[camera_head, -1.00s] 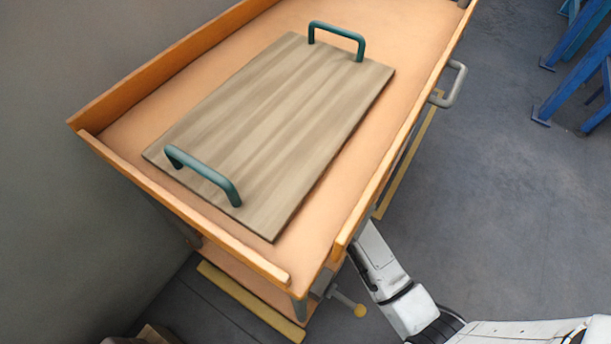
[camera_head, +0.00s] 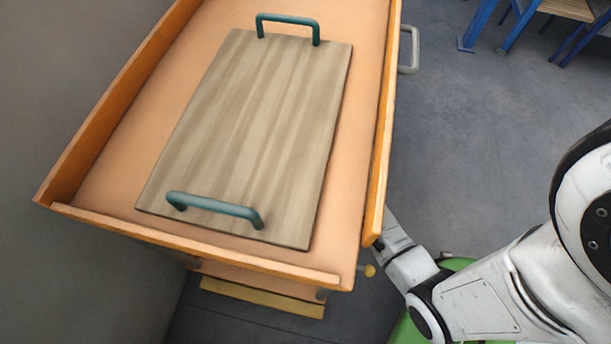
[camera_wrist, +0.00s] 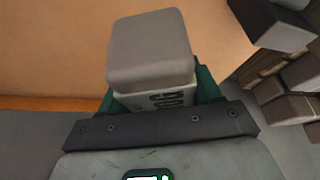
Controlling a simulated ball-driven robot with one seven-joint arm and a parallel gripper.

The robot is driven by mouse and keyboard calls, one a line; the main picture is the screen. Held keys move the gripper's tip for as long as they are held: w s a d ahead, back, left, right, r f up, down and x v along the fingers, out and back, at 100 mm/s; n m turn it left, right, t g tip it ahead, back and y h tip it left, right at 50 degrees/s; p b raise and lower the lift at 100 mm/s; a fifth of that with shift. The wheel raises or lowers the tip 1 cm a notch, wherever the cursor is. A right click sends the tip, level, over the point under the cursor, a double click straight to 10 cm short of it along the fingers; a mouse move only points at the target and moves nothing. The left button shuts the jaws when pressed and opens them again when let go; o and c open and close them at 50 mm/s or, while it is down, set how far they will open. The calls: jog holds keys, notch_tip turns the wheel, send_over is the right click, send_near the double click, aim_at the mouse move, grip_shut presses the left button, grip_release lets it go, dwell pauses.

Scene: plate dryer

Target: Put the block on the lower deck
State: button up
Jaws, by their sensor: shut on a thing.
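The block (camera_wrist: 150,48) is a pale grey box with rounded edges, seen close up in the wrist view. My gripper (camera_wrist: 157,92) is shut on it, with green fingers at its left and right sides. In the head view the block and gripper are hidden behind the cart's right side, where my arm reaches down. The cart (camera_head: 112,100) is orange with raised walls. Its lower deck (camera_head: 265,277) shows only as a strip under the near end. A broad orange surface (camera_wrist: 50,45) lies beyond the block; I cannot tell which deck it is.
A wooden board (camera_head: 255,130) with two green handles lies on the top deck. A grey handle (camera_head: 409,50) juts from the cart's right side. Dark grey and brown blocky things (camera_wrist: 285,85) are at the wrist view's right. Open floor (camera_head: 480,150) lies right of the cart.

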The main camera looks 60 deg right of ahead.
jog(key=w+d+f+b, duration=0.1)
jog(key=w+f, duration=0.1)
jog(key=w+d+f+b, duration=0.1)
jog(key=w+f+b, duration=0.1)
jog(key=w, duration=0.1)
jog(key=w+d+f+b, duration=0.1)
jog(key=w+d+f, duration=0.1)
jog(key=f, duration=0.1)
jog(key=shift+w+b, duration=0.2)
jog(key=shift+b, duration=0.2)
jog(key=shift+w+d+f, duration=0.1)
jog(key=shift+w+f, duration=0.05)
jog(key=shift+f, duration=0.15)
jog(key=shift+f+b, duration=0.9)
jog(key=shift+f, duration=0.6)
jog(key=o, duration=1.6)
jog(key=shift+f, duration=0.15)
jog(key=p+v, duration=0.5)
jog(key=v, duration=0.7)
